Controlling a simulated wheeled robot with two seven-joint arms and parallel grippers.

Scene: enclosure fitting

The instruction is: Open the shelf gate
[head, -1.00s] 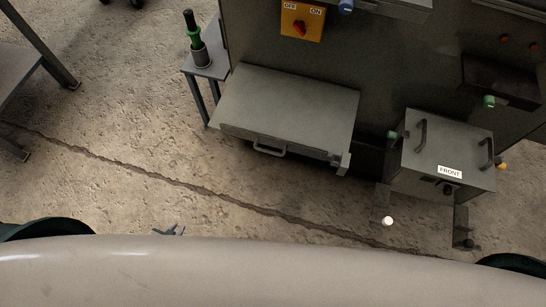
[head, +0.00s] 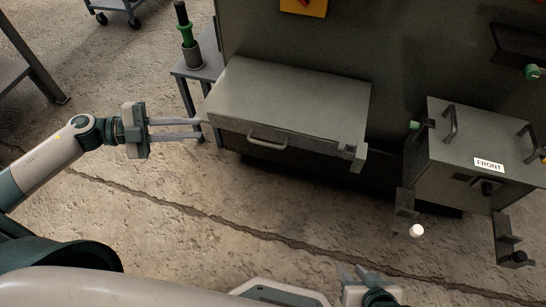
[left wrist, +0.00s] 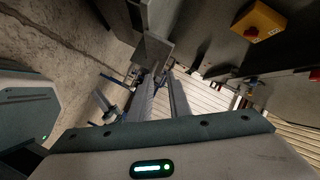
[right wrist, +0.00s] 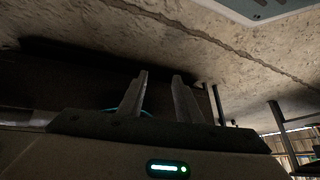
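A grey shelf unit with a flat top (head: 290,95) juts from the large cabinet in the head view. Its front panel, which looks like the gate, carries a bar handle (head: 267,140) and appears shut. A small bracket or latch (head: 350,152) sits at its right front corner. My left gripper (head: 200,128) is open and empty, its fingers pointing right, just left of the shelf's left end; contact cannot be told. Its fingers also show apart in the left wrist view (left wrist: 161,76). My right gripper (head: 352,270) is low, in front of the shelf, open and empty; its fingers show in the right wrist view (right wrist: 160,76).
A small side stand (head: 197,65) holding a green-and-black tool (head: 186,28) is behind my left gripper. A grey box marked FRONT (head: 475,150) with handles stands right of the shelf, with a white knob (head: 416,231) below. The cracked concrete floor in front is clear.

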